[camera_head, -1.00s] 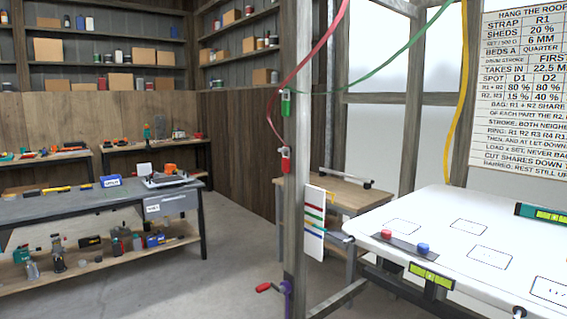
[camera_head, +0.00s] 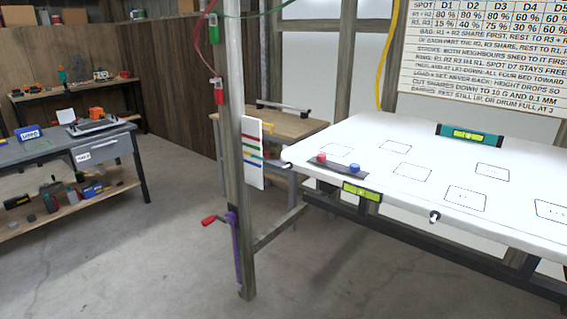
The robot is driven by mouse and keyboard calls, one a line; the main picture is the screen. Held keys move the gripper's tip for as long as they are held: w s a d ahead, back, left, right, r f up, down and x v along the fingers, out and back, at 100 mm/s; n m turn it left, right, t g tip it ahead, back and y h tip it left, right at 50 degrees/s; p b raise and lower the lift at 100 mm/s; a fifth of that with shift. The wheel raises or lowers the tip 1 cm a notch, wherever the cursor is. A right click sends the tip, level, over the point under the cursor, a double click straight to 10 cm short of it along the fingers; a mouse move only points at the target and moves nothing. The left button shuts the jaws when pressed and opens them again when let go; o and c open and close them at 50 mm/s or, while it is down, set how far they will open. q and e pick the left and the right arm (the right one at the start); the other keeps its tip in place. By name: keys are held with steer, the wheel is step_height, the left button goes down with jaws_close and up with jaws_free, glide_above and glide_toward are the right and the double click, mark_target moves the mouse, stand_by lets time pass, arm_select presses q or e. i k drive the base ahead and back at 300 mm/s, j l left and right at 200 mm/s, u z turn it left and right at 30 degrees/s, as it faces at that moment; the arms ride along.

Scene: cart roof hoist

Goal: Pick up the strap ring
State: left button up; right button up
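I cannot pick out the strap ring for certain. A small dark and white ring-like fitting (camera_head: 434,216) sits at the front edge of the white roof panel (camera_head: 400,135). Another small light fitting (camera_head: 286,165) sits at the panel's left corner. A green strap piece (camera_head: 214,30) and a red one (camera_head: 218,90) are on the wooden post (camera_head: 233,130). A purple strap-like piece (camera_head: 235,245) with a red-handled crank (camera_head: 212,220) is low on the same post. Neither gripper is in view.
Red and blue knobs (camera_head: 321,157) lie on a dark strip on the panel. Levels sit at its front (camera_head: 362,191) and back (camera_head: 470,135). A printed chart (camera_head: 485,50) hangs behind. A grey workbench (camera_head: 60,150) stands left. The concrete floor before the post is clear.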

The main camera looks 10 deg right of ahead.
mark_target(219, 93)
steer(key=i+j+z, duration=0.6)
steer(key=i+j, duration=0.15)
steer(key=j, duration=0.1)
